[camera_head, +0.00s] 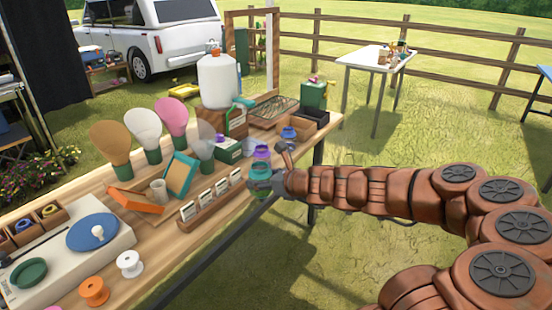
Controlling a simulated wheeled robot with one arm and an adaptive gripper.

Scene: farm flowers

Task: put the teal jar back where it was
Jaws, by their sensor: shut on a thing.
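The teal jar (261,169) shows at the front edge of the table (231,199), right of the wooden rack of cards. My gripper (264,182) reaches in from the right and is shut on the jar. The grey fingers hide part of its middle, and a little teal shows below them. I cannot tell whether the jar's base touches anything. A jar with a purple lid (262,151) shows just behind it.
A wooden card rack (210,203) stands just left. A small green box (228,150) and a wooden tray with a blue-lidded item (288,133) are behind. Grass lies right of the table.

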